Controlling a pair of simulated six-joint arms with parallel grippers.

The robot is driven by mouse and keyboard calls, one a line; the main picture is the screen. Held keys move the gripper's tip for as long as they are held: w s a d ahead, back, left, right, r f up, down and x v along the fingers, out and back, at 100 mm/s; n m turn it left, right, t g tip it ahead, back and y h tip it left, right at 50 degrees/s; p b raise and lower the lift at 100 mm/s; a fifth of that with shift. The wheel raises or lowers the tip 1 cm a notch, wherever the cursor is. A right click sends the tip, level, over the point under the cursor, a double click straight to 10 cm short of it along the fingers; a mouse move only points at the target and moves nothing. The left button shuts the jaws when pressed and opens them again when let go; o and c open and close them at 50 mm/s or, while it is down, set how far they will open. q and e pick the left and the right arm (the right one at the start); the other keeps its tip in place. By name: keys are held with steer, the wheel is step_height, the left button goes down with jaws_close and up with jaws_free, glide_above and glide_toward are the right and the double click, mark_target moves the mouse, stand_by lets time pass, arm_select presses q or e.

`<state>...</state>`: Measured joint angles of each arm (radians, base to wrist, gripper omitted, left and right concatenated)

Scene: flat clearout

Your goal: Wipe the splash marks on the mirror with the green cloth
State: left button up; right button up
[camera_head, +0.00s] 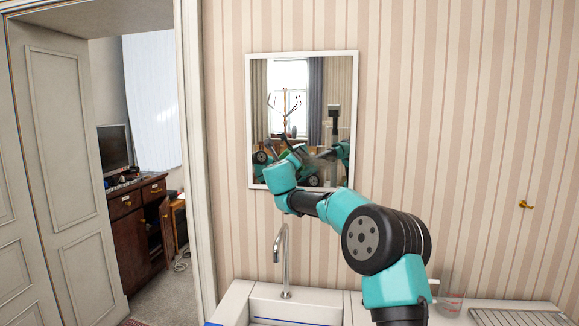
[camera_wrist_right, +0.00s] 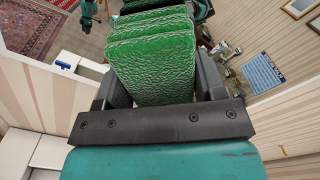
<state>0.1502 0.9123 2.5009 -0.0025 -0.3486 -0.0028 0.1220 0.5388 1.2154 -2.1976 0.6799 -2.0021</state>
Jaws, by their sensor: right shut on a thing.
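The white-framed mirror (camera_head: 335,100) hangs on the striped wall in the head view and reflects a window, a coat stand and parts of my arms. I cannot make out the splash marks clearly; my wrist covers the mirror's lower left. My right arm reaches up from the lower right to that corner, and its gripper is mostly hidden behind the wrist. In the right wrist view my right gripper (camera_wrist_right: 157,82) is shut on the green cloth (camera_wrist_right: 152,62), a thick, ridged, folded piece between the dark fingers. I cannot tell whether the cloth touches the glass. My left gripper is not directly in view.
A basin (camera_head: 310,308) with a tall tap (camera_head: 285,262) stands below the mirror. A clear tumbler (camera_head: 452,302) and a ribbed rack (camera_head: 515,317) are on the right of the counter. A doorway with a dark cabinet (camera_head: 130,240) opens at left. The wall right of the mirror is mostly bare.

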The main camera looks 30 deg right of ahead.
mark_target(331, 163)
steer(key=shift+w+d, duration=0.2)
steer(key=shift+d, duration=0.1)
steer(key=shift+s+d, duration=1.2)
steer(key=shift+s+d, duration=0.5)
steer(key=shift+d, duration=0.25)
steer(key=shift+s+d, duration=0.5)
steer(key=shift+d, duration=0.2)
steer(key=shift+s+d, duration=1.25)
steer(key=shift+d, duration=0.05)
steer(key=shift+s+d, duration=0.5)
steer(key=shift+d, duration=0.2)
steer(key=shift+s+d, duration=0.5)
steer(key=shift+d, duration=0.2)
steer(key=shift+d, duration=0.1)
